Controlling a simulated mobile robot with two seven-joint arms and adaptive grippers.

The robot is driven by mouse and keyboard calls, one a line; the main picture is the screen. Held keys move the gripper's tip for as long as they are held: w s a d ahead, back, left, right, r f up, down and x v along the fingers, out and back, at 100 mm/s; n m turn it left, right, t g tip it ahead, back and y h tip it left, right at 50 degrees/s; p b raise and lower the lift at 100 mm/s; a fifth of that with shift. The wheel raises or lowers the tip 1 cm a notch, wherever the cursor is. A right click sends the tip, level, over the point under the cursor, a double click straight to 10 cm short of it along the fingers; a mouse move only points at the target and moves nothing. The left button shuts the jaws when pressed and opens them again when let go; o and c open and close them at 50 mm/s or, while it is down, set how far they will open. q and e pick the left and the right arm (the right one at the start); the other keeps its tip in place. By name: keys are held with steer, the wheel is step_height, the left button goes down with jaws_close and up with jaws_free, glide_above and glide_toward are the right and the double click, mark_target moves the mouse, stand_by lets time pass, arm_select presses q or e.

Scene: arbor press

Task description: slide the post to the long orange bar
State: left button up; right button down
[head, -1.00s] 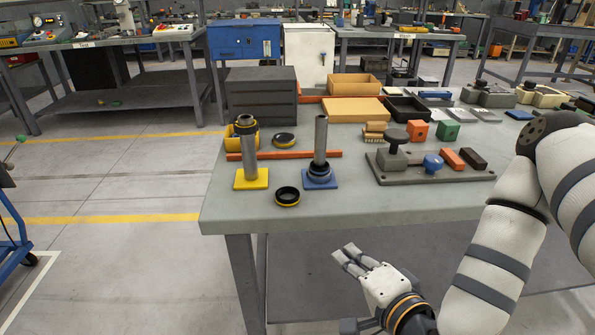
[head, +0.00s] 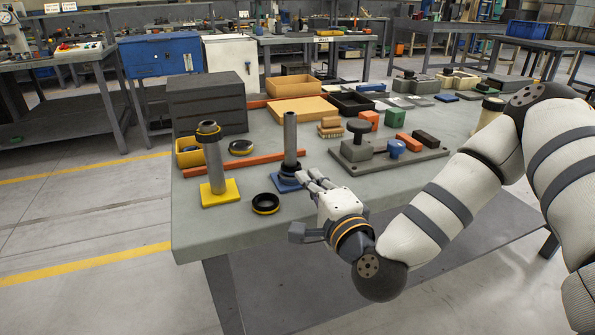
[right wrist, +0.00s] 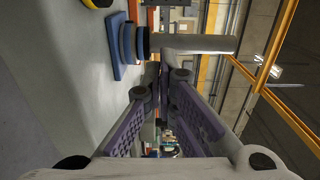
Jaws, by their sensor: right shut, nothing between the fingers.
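A grey post (head: 290,138) stands upright on a blue base (head: 285,187) with dark rings around its foot. A second grey post (head: 215,168) stands on a yellow base (head: 221,193), with dark rings at its top. The long orange bar (head: 245,163) lies on the table behind both posts. My right gripper (head: 308,181) is shut and empty, just in front and right of the blue-based post's foot. In the right wrist view this post (right wrist: 195,43) crosses just beyond the fingertips; contact is unclear. My left gripper is not in view.
A loose black ring (head: 265,204) lies between the two bases, near the front edge. A dark ring (head: 241,147) and a yellow bin (head: 188,153) are behind the bar. A grey fixture plate (head: 385,160) with several blocks stands to the right.

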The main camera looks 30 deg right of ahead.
mark_target(295, 160)
steer(key=x, duration=0.5)
steer(key=shift+w, duration=0.1)
steer(key=b+x, duration=0.1)
steer(key=x, duration=0.3)
steer(key=shift+w+d+f, duration=0.1)
steer(key=shift+w+d, duration=0.05)
steer(key=shift+w, duration=0.15)
steer(key=shift+w+d, duration=0.1)
steer(key=shift+w, duration=0.35)
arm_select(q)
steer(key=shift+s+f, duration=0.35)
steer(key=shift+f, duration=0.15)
